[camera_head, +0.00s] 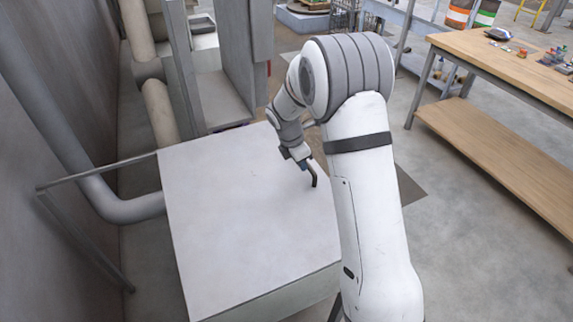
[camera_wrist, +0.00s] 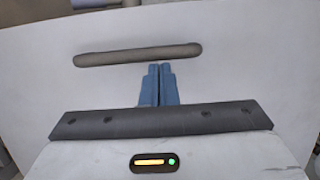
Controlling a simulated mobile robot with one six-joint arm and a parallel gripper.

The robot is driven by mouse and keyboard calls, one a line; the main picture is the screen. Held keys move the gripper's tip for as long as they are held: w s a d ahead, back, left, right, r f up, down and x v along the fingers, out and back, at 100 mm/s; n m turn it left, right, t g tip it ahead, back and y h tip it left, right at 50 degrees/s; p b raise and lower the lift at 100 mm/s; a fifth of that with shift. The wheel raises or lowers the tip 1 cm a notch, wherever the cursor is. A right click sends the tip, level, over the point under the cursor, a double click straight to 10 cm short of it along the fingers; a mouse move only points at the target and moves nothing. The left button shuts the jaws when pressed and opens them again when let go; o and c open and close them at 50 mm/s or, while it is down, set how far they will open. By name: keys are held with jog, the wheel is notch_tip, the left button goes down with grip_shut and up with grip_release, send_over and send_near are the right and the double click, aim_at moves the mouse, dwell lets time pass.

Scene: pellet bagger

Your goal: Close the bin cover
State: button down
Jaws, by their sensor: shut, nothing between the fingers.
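The bin cover (camera_head: 235,225) is a broad pale-grey panel at the centre-left of the head view. It lies over a box-like body, and no opening shows; I cannot tell whether it is fully seated. Its dark bar handle (camera_head: 315,175) is near the right edge of the panel. In the wrist view the handle (camera_wrist: 138,54) runs across the pale cover (camera_wrist: 240,35). My gripper (camera_wrist: 160,70) has its blue fingers together and empty, with the tips just below the handle in the picture. I cannot tell whether they touch it. In the head view my gripper (camera_head: 304,163) is small beside the handle.
A metal frame (camera_head: 97,172) and a thick grey pipe (camera_head: 135,208) stand left of the cover, by the wall. A tall grey cabinet (camera_head: 228,70) is behind it. A wooden workbench (camera_head: 500,60) with a lower shelf stands at right, with open floor (camera_head: 470,240) between.

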jog(key=shift+w+d+r, duration=0.1)
jog(key=shift+d, duration=0.1)
jog(key=shift+a+r, duration=0.1)
jog(key=shift+a, duration=0.4)
jog(key=a, duration=0.1)
jog(key=s+a, duration=0.1)
jog(key=a, duration=0.1)
jog(key=shift+s+a+r+p, duration=0.15)
jog(key=shift+s+r+p, duration=0.15)
jog(key=shift+p, duration=0.1)
jog(key=w+b+v, duration=0.1)
jog(key=b+v, duration=0.1)
jog(key=v, duration=0.6)
jog(key=s+d+r+m, duration=0.4)
jog(key=s+r+m, duration=0.1)
jog(key=s+r, duration=0.2)
jog(key=s+d+r+m+t+y, duration=0.1)
jog(key=s+d+m, duration=0.2)
jog(key=s+m, duration=0.5)
jog(key=s+d+r+m+t+y, duration=0.1)
jog(key=s+d+m, duration=0.3)
jog(key=s+m, duration=0.4)
jog(key=s+y, duration=0.1)
jog(key=s, duration=0.6)
jog(key=shift+d+m, duration=0.25)
jog(key=shift+m, duration=0.15)
jog(key=shift+s, duration=0.1)
